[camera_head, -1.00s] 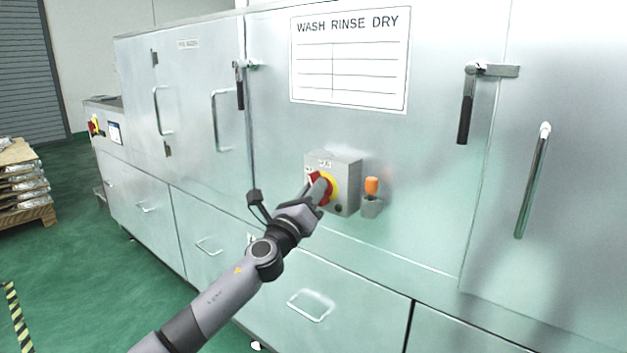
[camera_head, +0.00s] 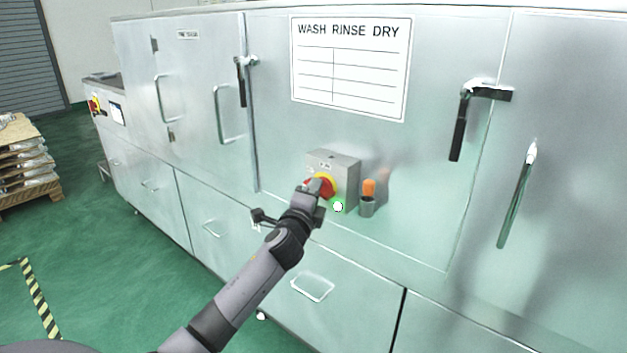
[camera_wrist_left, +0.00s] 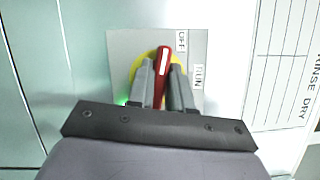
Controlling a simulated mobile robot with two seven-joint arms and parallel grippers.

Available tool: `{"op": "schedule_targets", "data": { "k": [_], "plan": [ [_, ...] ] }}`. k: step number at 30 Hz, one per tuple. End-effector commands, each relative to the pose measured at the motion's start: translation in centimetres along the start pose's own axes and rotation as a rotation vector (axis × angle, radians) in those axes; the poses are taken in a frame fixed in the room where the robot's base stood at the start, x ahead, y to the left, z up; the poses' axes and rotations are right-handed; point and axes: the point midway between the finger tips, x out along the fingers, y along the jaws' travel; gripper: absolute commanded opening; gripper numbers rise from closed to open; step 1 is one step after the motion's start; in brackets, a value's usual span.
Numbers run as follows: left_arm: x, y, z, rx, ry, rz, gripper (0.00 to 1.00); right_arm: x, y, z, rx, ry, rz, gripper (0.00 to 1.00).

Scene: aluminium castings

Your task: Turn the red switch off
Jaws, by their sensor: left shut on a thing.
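The red switch (camera_head: 329,189) sits on a yellow disc on the front of a grey control box (camera_head: 345,168). My left gripper (camera_head: 316,186) is at the switch, its fingers partly covering it. In the left wrist view, the red handle (camera_wrist_left: 163,62) stands between the two grey fingers (camera_wrist_left: 162,85), which are shut on it. The handle runs upright in that view, its tip beside the OFF label (camera_wrist_left: 181,40); the RUN label (camera_wrist_left: 199,76) is farther right. A round indicator (camera_head: 338,206) below the switch glows green-white. My right gripper is not in view.
An orange-topped part in a grey holder (camera_head: 368,198) is right of the box. The metal machine front has a black-handled latch (camera_head: 459,130), a long bar handle (camera_head: 516,200) and a drawer handle (camera_head: 312,287). Green floor (camera_head: 110,260) is open at left.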

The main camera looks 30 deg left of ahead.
Motion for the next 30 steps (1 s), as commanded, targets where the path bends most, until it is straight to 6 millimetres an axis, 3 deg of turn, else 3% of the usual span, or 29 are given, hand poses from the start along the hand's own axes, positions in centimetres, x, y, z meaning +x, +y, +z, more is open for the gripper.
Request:
{"op": "schedule_targets", "data": {
  "k": [9,29,30],
  "plan": [
    [0.0,-0.1,0.0,-0.15,0.0,0.064,0.0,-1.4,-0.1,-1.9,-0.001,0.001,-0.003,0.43],
    [0.0,0.2,0.0,-0.196,0.0,0.082,0.0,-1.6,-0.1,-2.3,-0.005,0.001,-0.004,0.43],
    [0.0,0.2,0.0,-0.195,0.0,0.082,0.33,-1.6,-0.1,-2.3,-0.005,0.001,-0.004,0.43]
  ]
}}
